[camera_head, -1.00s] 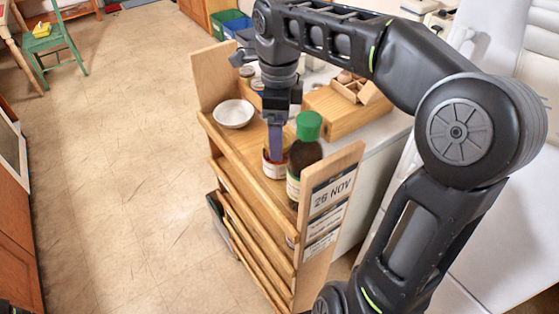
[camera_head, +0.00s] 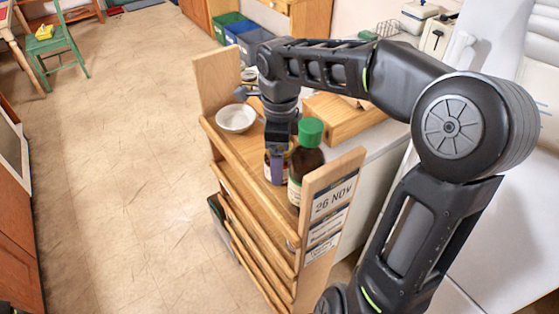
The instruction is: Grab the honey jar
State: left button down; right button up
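A small amber jar with a pale label (camera_head: 268,171) stands on the top shelf of a wooden trolley (camera_head: 238,149). It looks like the honey jar, but its label is too small to read. My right gripper (camera_head: 278,170) points down at it, with one bluish finger in front of the jar and covering part of it. The other finger is hidden, so I cannot tell whether the jar is gripped. My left gripper is not in view.
A dark brown bottle with a green cap (camera_head: 310,132) stands close on the jar's right. A white bowl (camera_head: 236,118) sits to its left. A wooden box (camera_head: 345,118) is behind. The floor left of the trolley is clear.

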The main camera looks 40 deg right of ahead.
jog(key=shift+c, duration=0.4)
jog(key=shift+r, duration=0.1)
grip_shut()
dwell(0.8)
